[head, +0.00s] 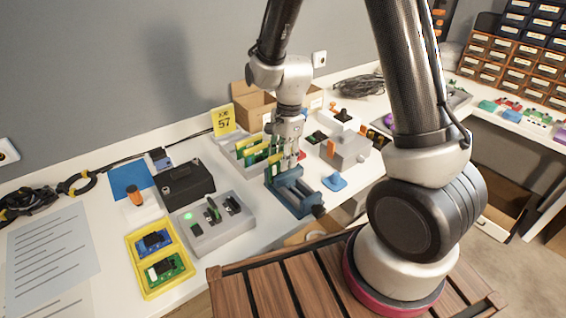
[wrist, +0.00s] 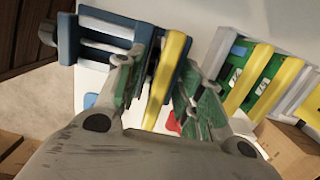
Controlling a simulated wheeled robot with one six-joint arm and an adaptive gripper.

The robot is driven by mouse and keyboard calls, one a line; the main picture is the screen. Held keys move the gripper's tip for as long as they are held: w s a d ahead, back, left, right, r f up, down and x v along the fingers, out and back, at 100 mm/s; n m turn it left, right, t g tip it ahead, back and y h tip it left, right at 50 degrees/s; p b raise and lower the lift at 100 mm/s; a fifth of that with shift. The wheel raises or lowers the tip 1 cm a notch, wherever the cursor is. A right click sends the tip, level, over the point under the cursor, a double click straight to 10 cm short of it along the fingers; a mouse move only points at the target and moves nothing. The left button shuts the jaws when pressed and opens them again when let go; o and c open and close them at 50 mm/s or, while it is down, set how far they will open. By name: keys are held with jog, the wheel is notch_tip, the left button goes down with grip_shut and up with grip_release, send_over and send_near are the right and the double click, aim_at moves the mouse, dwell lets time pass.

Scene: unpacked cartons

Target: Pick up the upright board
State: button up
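The upright board, seen mostly as a yellow edge (wrist: 168,75), stands at the jaw of the blue vise (wrist: 92,42) in the wrist view. In the head view the board (head: 274,163) shows as a narrow green and yellow strip at the back of the vise (head: 293,190). My gripper (wrist: 158,82) points down over it, one finger on each side, with a visible gap on the left. Contact on the right side cannot be told. In the head view my gripper (head: 285,150) partly hides the board.
A rack with several green and yellow boards (wrist: 255,75) stands close to the right finger; the rack also shows in the head view (head: 249,150). A grey box (head: 346,152) and a blue piece (head: 334,182) lie to the right. A grey fixture (head: 214,225) and yellow tray (head: 148,285) are in front.

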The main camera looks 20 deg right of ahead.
jog(key=shift+c, duration=0.3)
grip_shut()
notch_tip(320, 180, up, 10)
jog(key=shift+r, duration=0.2)
dwell(0.4)
jog(key=shift+w, duration=0.1)
